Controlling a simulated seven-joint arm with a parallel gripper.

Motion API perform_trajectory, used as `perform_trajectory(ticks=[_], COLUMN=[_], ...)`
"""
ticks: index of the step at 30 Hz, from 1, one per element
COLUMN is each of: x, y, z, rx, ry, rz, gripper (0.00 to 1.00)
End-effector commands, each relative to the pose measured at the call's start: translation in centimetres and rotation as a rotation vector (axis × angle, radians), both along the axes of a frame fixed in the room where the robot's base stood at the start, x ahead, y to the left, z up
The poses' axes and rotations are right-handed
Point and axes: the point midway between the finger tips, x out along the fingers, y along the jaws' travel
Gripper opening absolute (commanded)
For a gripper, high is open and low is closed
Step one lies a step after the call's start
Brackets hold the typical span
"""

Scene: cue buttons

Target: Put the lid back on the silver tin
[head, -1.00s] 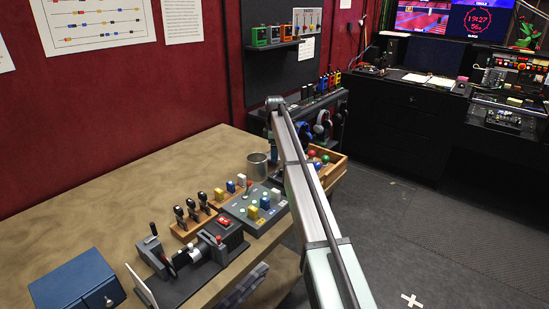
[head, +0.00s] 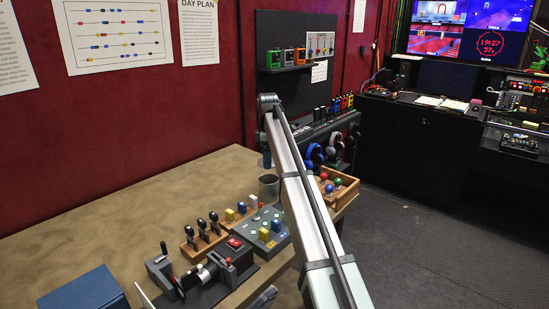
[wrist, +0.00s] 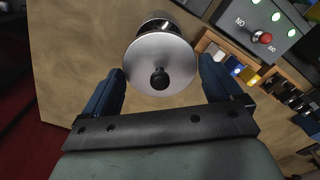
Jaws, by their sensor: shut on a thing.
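The silver tin (head: 269,190) stands on the tan table, just left of my arm in the head view. Its side also shows beyond the lid in the wrist view (wrist: 155,25). The round silver lid (wrist: 145,58) with a black knob fills the gap between my blue fingers. My gripper (wrist: 160,65) is shut on the lid by its rim. In the head view the gripper is mostly hidden by my arm, with a bit of blue near the tin. The lid overlaps the tin in the wrist view; I cannot tell whether they touch.
A grey button panel (head: 262,232) and black-handled levers on a wooden block (head: 203,232) stand in front of the tin. A wooden tray with coloured balls (head: 342,187) lies right of my arm. A blue box (head: 85,290) is front left. The table's back left is clear.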

Motion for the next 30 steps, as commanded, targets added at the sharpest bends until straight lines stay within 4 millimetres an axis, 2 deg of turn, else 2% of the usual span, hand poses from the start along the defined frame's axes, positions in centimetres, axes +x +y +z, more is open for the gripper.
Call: perform_trajectory(ticks=[8,24,30], x=[0.0,0.1,0.1], y=[0.0,0.0,0.0], z=[-1.4,-5.5,-6.2], rx=[0.000,0.000,0.000], ry=[0.000,0.001,-0.001], rz=[0.000,0.000,0.000], gripper=[0.63,0.63,0.63])
